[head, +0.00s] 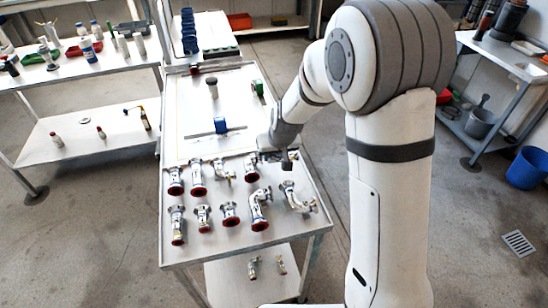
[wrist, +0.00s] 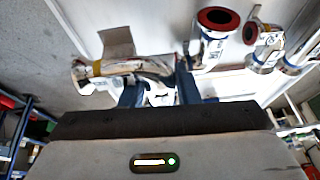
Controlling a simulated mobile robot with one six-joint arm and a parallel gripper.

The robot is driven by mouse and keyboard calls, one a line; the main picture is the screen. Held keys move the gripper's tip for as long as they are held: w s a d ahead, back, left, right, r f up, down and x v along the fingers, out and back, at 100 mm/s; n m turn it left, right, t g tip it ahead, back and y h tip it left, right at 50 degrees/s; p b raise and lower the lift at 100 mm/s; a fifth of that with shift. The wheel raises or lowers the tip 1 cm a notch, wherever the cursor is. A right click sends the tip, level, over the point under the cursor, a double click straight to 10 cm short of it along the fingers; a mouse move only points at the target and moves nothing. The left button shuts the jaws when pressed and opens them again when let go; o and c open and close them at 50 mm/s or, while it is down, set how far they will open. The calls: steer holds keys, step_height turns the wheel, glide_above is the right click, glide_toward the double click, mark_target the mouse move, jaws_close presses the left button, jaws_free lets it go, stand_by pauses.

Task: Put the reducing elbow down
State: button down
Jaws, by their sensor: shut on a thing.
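My gripper (wrist: 158,84) is shut on a shiny metal reducing elbow (wrist: 118,66), which shows in the wrist view lying across the fingertips, with a yellow band near its left end. In the head view my gripper (head: 274,157) is low over the right back part of the fittings on the cart top (head: 285,240). The held elbow is mostly hidden there by my gripper. I cannot tell whether it touches the surface.
Several metal fittings with dark red ends stand in two rows, including a curved one (head: 259,209) and another bent one (head: 297,199) at the right. A blue clamp-like item (head: 221,125) lies further back. Shelves stand left (head: 85,70) and right. The cart's front edge is bare.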

steer(key=shift+f, duration=0.95)
steer(key=shift+r, duration=0.1)
steer(key=shift+f+b, duration=0.45)
steer(key=shift+b, duration=0.1)
steer(key=shift+f, duration=0.2)
steer(key=c, duration=1.1)
jaws_free()
